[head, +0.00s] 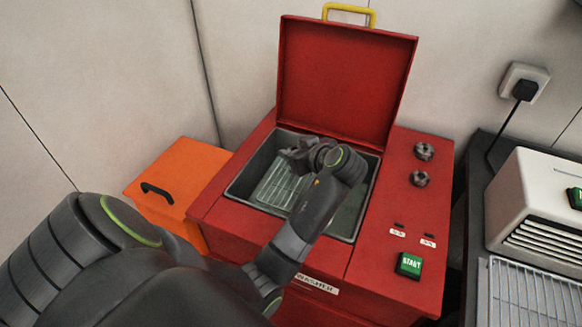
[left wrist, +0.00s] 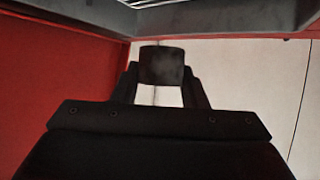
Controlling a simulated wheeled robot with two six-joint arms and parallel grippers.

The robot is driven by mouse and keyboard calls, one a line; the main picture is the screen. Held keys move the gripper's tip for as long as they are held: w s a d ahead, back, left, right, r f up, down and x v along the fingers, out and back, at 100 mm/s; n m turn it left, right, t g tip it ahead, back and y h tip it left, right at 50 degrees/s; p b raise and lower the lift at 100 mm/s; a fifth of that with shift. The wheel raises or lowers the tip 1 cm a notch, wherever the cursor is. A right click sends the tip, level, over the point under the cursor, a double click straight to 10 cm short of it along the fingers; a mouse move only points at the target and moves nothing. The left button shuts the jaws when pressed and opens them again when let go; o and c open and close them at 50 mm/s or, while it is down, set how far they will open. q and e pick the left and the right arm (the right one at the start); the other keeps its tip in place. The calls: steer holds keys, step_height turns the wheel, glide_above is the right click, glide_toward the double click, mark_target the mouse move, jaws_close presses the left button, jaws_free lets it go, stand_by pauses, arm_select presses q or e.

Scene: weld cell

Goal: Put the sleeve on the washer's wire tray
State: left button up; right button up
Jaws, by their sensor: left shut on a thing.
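The red washer (head: 235,190) stands with its lid (head: 345,75) open. Its grey basin holds the wire tray (head: 280,187), partly hidden by my left arm. My left gripper (head: 296,155) is over the back left of the basin, near the tray's far end. In the left wrist view, the left gripper (left wrist: 160,85) is shut on a dark grey, blocky piece, which I take to be the sleeve (left wrist: 162,66). A strip of the tray's wires (left wrist: 150,3) shows at the top edge there. Whether the sleeve touches the tray cannot be told. My right gripper is not in view.
The washer's right panel has two knobs (head: 422,152) and a green START button (head: 410,264). An orange box (head: 180,180) with a black handle stands at the left. A cream machine (head: 545,195) and a wire rack (head: 525,300) are at the right.

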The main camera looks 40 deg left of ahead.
mark_target(296, 182)
arm_select(q)
step_height(296, 182, down, 4)
steer(key=shift+d+r, duration=0.15)
step_height(296, 182, down, 3)
steer(key=shift+f+p, duration=0.15)
steer(key=shift+p, duration=0.15)
steer(key=shift+f, duration=0.25)
steer(key=shift+f, duration=0.2)
steer(key=o, duration=1.2)
